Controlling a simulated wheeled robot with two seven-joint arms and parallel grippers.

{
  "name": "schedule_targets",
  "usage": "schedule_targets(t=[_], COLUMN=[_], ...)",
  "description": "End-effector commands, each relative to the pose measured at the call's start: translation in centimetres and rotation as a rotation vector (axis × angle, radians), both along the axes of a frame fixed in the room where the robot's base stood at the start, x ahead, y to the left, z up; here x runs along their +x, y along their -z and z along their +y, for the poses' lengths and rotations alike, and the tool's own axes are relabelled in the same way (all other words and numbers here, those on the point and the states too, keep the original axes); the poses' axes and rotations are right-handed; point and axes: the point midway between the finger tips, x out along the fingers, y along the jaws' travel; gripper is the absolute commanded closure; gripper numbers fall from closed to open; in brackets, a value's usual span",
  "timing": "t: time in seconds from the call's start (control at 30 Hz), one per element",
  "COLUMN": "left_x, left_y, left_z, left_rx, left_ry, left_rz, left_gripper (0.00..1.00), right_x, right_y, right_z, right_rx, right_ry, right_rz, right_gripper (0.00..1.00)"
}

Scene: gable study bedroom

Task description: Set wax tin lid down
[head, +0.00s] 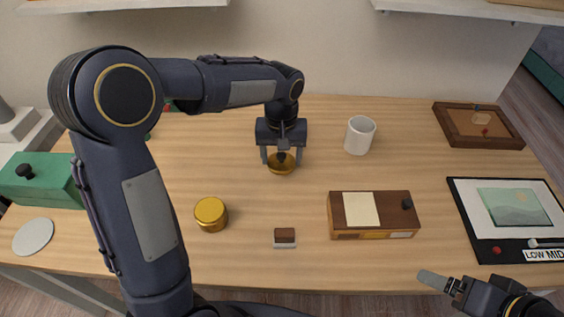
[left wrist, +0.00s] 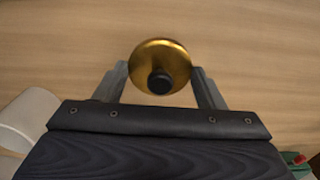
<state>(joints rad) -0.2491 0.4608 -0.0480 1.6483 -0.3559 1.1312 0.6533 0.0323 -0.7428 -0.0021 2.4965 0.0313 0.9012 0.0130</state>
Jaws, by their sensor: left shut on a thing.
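The wax tin lid (head: 281,168) is a round gold disc with a black knob, at the middle back of the table. It also shows in the left wrist view (left wrist: 172,57), between the two grey fingers. My left gripper (head: 281,160) points down and is shut on the lid. The lid is at or just above the wood; I cannot tell whether it touches. The round gold wax tin (head: 211,214) stands upright nearer the front, left of the lid and apart from it. My right gripper (head: 438,281) is at the front right edge, empty, its finger gap not clear.
A white mug (head: 360,135) stands right of the lid. A wooden box (head: 345,232), a small brown-and-white block (head: 284,238), a wooden tray (head: 448,124), a black-framed picture board (head: 466,222) and a green box (head: 45,180) are around. Wood (head: 270,205) in front of the lid is clear.

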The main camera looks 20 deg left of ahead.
Motion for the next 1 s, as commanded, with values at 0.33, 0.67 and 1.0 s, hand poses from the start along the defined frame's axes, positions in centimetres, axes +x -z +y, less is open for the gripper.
schedule_targets(t=[0.33,0.67,1.0], left_x=[0.7,0.7,0.7], left_y=[3.9,4.3,4.2], left_z=[0.1,0.1,0.1], left_rx=[0.001,0.001,0.001], left_ry=[0.0,0.0,0.0], left_rz=[0.001,0.001,0.001], left_gripper=[0.73,0.73,0.15], right_x=[0.0,0.0,0.0], right_y=[0.1,0.3,0.3], right_z=[0.0,0.0,0.0], right_rx=[0.0,0.0,0.0], right_ry=[0.0,0.0,0.0], right_rz=[0.0,0.0,0.0], right_gripper=[0.11,0.11,0.11])
